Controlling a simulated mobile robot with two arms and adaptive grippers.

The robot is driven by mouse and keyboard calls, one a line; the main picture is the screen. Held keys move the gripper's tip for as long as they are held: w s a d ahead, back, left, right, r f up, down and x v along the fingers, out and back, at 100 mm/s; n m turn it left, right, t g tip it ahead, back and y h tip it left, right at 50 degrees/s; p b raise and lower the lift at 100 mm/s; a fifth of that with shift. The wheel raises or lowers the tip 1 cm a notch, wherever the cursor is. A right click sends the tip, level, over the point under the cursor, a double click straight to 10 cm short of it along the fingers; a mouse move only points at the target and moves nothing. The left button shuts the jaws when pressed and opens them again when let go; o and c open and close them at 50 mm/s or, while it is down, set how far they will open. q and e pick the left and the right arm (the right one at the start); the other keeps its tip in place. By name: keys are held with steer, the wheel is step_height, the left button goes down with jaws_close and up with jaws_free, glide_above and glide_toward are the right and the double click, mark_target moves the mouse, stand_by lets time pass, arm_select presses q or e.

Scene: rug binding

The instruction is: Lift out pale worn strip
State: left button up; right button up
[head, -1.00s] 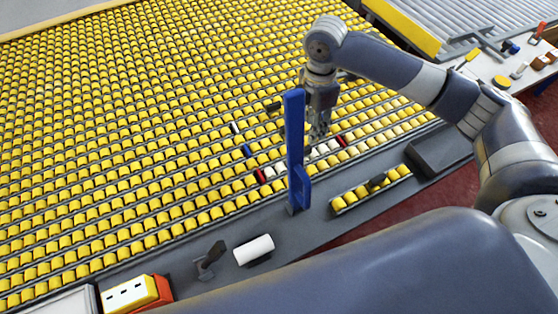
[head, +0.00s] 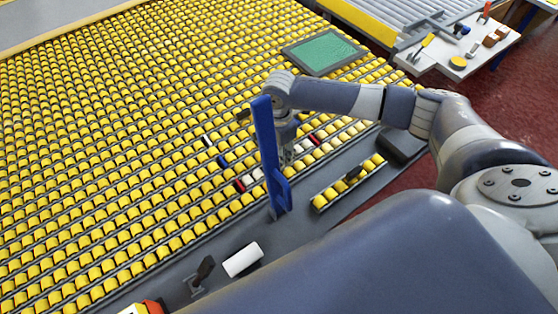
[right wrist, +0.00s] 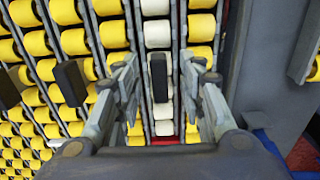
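The pale worn strip is a row of off-white rollers (right wrist: 157,35) in the roller bed, seen in the right wrist view with a dark upright handle (right wrist: 158,78) on it. In the head view its off-white rollers (head: 300,147) show between red rollers, partly hidden by my arm and a blue post. My right gripper (right wrist: 160,65) is open, with one finger on each side of the handle, not visibly touching it. In the head view the right gripper (head: 286,155) is down close over the strip. My left gripper is not in view.
A blue post (head: 266,150) stands close beside my right gripper. A short strip of yellow rollers (head: 320,202) with a dark handle lies on the grey edge ledge. A green panel (head: 322,52) lies farther back; a tool table (head: 470,55) stands right.

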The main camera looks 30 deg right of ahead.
steer(key=shift+f, duration=0.15)
jaws_close()
